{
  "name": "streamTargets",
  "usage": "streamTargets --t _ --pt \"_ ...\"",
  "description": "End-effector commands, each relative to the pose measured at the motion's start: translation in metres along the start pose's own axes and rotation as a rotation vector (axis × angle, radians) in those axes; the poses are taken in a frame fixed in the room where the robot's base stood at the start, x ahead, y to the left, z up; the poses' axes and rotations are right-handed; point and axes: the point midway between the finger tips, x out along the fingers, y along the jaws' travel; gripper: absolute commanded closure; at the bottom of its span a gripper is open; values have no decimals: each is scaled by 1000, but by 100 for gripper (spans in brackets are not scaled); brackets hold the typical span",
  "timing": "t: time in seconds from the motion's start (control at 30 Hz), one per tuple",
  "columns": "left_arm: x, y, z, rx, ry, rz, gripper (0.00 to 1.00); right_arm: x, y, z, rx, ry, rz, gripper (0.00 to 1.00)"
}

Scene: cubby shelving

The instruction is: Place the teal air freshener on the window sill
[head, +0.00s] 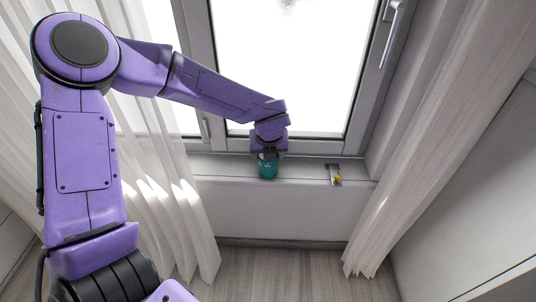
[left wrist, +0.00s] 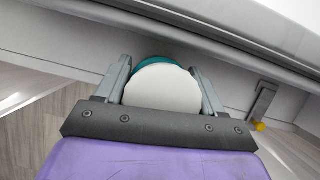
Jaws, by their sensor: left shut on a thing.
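The teal air freshener (head: 267,169) is at the window sill (head: 222,167), below the window frame in the head view. My left gripper (head: 268,153) reaches down to it from above and is shut on it. In the left wrist view the air freshener (left wrist: 163,86) shows a round whitish top with a teal edge, between the two fingers of my left gripper (left wrist: 163,85). The sill (left wrist: 228,85) runs behind it. I cannot tell whether its base touches the sill. My right gripper is not in view.
A small grey item with a yellow part (head: 335,176) is on the sill to the right; it also shows in the left wrist view (left wrist: 262,108). White curtains hang left (head: 165,200) and right (head: 440,120). The sill between the air freshener and the grey item is clear.

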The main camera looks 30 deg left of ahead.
Motion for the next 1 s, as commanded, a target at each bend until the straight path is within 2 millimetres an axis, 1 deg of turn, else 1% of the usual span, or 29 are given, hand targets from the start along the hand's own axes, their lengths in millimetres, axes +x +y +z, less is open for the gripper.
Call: streamTargets --t 0.13,0.17,0.2,0.23,0.47,0.57,0.67,0.8,0.9,1.0 --pt "3 0 -1 0 0 -1 68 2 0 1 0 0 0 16" --pt "2 0 -1 1 0 0 22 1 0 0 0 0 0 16" --pt "2 0 -1 1 0 0 9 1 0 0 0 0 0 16" --pt "2 0 -1 0 0 0 7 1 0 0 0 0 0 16" --pt "1 0 -1 0 0 0 7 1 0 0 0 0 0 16" --pt "-5 0 1 0 0 -1 7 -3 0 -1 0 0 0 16" --pt "-24 -1 2 -1 -2 -3 7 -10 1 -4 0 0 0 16" --pt "-63 -1 3 -1 -2 -3 7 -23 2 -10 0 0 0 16" --pt "-88 -1 3 0 -3 -4 7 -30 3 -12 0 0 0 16" --pt "-106 0 2 -1 -2 -2 7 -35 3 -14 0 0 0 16"
